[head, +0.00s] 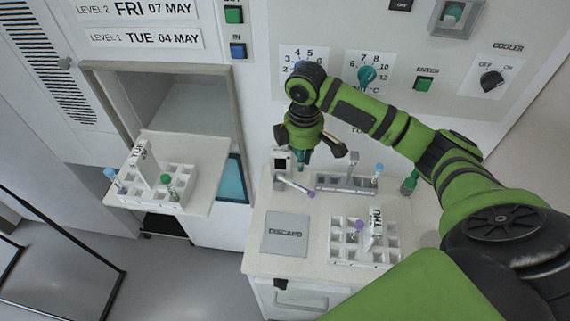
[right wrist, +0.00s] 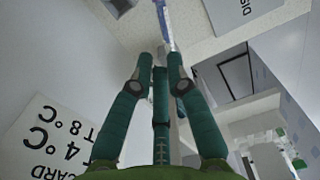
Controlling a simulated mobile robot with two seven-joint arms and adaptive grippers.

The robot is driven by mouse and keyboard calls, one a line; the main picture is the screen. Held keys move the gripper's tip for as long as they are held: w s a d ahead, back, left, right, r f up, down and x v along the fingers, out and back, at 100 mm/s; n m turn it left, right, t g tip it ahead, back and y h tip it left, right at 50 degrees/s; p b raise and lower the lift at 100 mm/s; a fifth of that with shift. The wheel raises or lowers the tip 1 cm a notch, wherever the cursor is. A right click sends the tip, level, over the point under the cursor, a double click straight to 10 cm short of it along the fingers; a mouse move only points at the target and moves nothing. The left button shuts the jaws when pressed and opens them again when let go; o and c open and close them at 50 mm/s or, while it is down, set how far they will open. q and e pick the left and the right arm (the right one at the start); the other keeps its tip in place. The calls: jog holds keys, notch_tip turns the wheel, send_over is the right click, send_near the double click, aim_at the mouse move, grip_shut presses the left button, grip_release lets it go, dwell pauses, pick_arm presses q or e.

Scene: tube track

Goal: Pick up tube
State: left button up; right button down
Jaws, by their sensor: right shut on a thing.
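My right gripper (head: 303,165) points down above the back left of the white counter. Its fingers (right wrist: 158,70) are drawn close together on a thin tube with a purple cap. The tube (head: 294,185) shows slanted just below the fingertips in the head view, with its purple end toward the right. In the right wrist view the pale, violet-tinted tube (right wrist: 165,22) runs past the fingertips. The fingers partly hide it, and I cannot tell whether it touches the counter. My left gripper is not in view.
In front are a grey DISCARD pad (head: 284,246) and a white THU tray (head: 345,258). A second tray (head: 140,195) with several tubes stands on the shelf at left. The control panel wall rises close behind.

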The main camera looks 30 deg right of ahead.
jog(key=s+d+r+b, duration=0.1)
jog(key=s+d+r, duration=0.2)
jog(key=s, duration=0.1)
jog(key=shift+s+d+r, duration=0.25)
jog(key=shift+d+r, duration=0.05)
jog(key=shift+c, duration=2)
grip_release()
